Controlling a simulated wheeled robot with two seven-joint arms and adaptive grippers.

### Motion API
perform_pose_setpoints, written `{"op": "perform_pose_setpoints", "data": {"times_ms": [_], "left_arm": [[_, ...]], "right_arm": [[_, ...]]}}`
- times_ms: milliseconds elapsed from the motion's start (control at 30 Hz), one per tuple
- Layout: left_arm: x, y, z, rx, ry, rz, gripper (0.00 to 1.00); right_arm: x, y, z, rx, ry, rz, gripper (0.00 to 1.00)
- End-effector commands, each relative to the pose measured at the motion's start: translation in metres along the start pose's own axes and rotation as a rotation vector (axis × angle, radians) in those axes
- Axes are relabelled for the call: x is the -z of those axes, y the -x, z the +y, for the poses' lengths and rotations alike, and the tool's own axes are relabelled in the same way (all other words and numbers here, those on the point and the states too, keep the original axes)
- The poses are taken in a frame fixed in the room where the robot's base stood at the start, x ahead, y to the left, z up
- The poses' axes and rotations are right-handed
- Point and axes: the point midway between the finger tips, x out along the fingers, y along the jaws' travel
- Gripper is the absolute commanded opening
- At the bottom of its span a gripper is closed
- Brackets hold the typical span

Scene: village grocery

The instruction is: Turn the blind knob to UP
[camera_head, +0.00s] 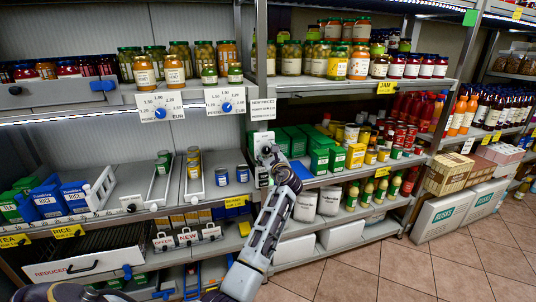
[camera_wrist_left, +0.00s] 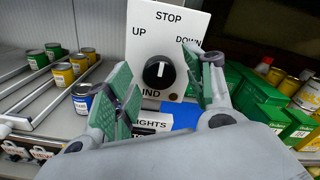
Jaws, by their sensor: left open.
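The blind knob (camera_wrist_left: 157,75) is round and black with a white pointer mark, on a white panel (camera_wrist_left: 150,22) marked STOP at the top, UP at the left and DOWN at the right. Its pointer looks turned toward STOP. The word BLIND below it is partly hidden. My left gripper (camera_wrist_left: 158,66) is open, with a green-padded finger on each side of the knob and nothing between them that looks gripped. In the head view my left gripper (camera_head: 269,156) is in front of the panel on the shelf post and hides the knob. My right gripper is not in view.
A LIGHTS label (camera_wrist_left: 151,124) sits below the knob panel. Green boxes (camera_wrist_left: 262,88) stand close to the right and small cans (camera_wrist_left: 80,63) stand in racks to the left. Price dials with blue knobs (camera_head: 227,107) hang on the shelf edge at upper left.

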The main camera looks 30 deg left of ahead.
Motion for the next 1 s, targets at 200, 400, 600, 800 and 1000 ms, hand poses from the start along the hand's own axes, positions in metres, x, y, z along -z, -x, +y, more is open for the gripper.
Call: {"op": "perform_pose_setpoints", "data": {"times_ms": [200,400,600,800,1000], "left_arm": [[0.000,0.000,0.000,0.000,0.000,0.000,0.39],[0.000,0.000,0.000,0.000,0.000,0.000,0.13],[0.000,0.000,0.000,-0.001,0.003,0.000,0.07],[0.000,0.000,0.000,-0.001,0.030,0.000,0.07],[0.000,0.000,0.000,-0.001,0.102,0.000,0.07]], "right_arm": [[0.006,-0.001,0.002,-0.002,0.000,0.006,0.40],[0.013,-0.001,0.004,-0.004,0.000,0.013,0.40],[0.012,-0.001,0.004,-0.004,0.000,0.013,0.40],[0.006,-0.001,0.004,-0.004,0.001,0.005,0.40],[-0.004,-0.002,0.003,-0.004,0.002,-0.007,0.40]]}}
